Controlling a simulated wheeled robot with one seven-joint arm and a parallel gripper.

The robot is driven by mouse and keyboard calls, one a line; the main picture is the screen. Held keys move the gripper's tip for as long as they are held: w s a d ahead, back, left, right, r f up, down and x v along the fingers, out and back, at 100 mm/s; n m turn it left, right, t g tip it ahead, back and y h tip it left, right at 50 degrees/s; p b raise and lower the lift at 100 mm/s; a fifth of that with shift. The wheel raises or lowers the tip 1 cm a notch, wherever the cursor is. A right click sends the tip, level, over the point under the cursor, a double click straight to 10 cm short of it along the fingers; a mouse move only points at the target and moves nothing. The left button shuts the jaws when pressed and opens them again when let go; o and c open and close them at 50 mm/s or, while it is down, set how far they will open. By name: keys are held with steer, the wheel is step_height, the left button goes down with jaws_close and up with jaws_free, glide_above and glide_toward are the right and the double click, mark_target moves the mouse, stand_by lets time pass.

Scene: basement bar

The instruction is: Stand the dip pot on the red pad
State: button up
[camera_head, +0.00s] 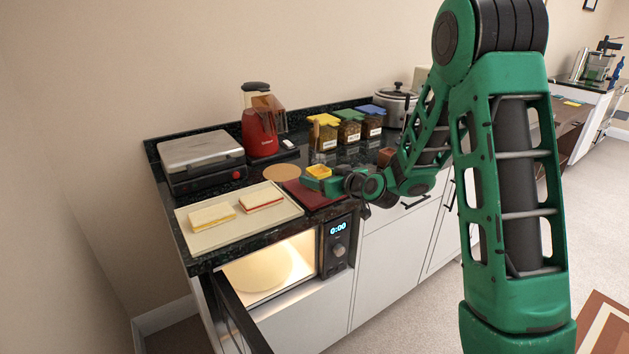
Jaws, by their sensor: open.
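The dark red pad (308,197) lies flat on the black counter, right of the sandwich tray. A small yellow pot (318,171), which looks like the dip pot, appears upright at the pad's back part. My gripper (327,181) is open and low over the pad, right at the yellow pot. Its green and dark parts hide some of the pot and the pad's right side. I cannot tell whether the pot's base touches the pad or whether the fingers touch the pot.
A cream tray (238,232) with two sandwiches is at the front left.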

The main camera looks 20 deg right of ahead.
steer(key=v, duration=1.1)
steer(key=shift+s, duration=0.3)
steer(key=shift+d, duration=0.1)
steer(key=s+d+f+m+g+h, duration=0.15)
steer(key=s+d+g, duration=0.25)
steer(key=s, duration=0.5)
steer(key=s+d+f+m+g+h, duration=0.15)
steer(key=s+d+g, duration=0.3)
steer(key=s, duration=0.55)
steer(key=s+d+r+m+g, duration=0.1)
steer(key=s+m+g, duration=0.1)
steer(key=s, duration=0.8)
steer(key=s+d+r+m+g+h, duration=0.1)
steer(key=s+m, duration=0.4)
steer(key=s, duration=0.5)
steer(key=shift+d+g, duration=0.85)
steer(key=shift+g, duration=0.4)
